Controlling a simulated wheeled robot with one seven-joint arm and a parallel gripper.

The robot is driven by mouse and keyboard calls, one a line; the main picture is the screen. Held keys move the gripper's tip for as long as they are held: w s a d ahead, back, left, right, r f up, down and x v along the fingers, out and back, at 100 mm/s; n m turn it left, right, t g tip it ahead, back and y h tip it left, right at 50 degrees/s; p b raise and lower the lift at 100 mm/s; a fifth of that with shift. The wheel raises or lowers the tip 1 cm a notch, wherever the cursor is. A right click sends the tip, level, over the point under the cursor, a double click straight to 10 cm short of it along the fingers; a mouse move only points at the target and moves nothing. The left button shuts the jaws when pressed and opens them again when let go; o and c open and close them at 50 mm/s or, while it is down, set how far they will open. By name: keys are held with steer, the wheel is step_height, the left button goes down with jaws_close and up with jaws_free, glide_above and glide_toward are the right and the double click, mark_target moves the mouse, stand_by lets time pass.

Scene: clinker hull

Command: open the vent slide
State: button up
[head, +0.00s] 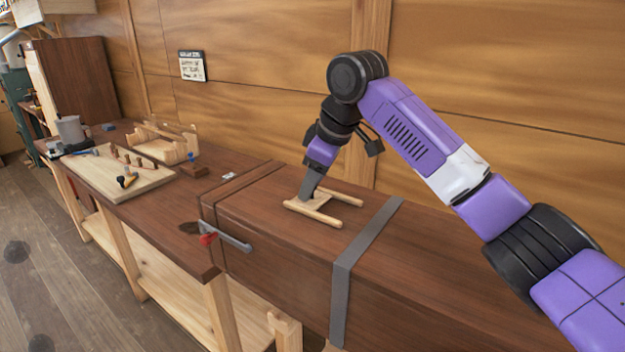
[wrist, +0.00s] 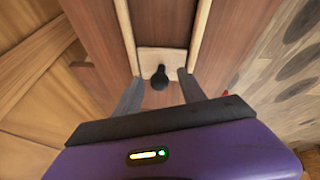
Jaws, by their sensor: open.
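The vent slide is a pale wooden plate (wrist: 172,59) with a black knob (wrist: 160,76), set between two pale wooden rails (wrist: 203,30) in the wrist view. In the head view the rails (head: 318,214) lie on top of the dark wooden chest, and my gripper hides much of the plate and knob. My gripper (head: 306,195) points down over the rails. In the wrist view it (wrist: 160,78) is open, with one finger on each side of the knob. A gap shows on both sides, so neither finger seems to touch it.
A grey strap (head: 361,260) crosses the chest right of the rails. A red-tipped clamp (head: 225,238) sits at the chest's left front edge. The workbench (head: 150,210) at left holds a pale board (head: 112,180), a wooden cradle (head: 165,146) and small tools. A wooden wall (head: 270,70) rises behind.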

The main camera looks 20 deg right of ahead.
steer(key=shift+f, duration=0.1)
jaws_close()
stand_by(1.4)
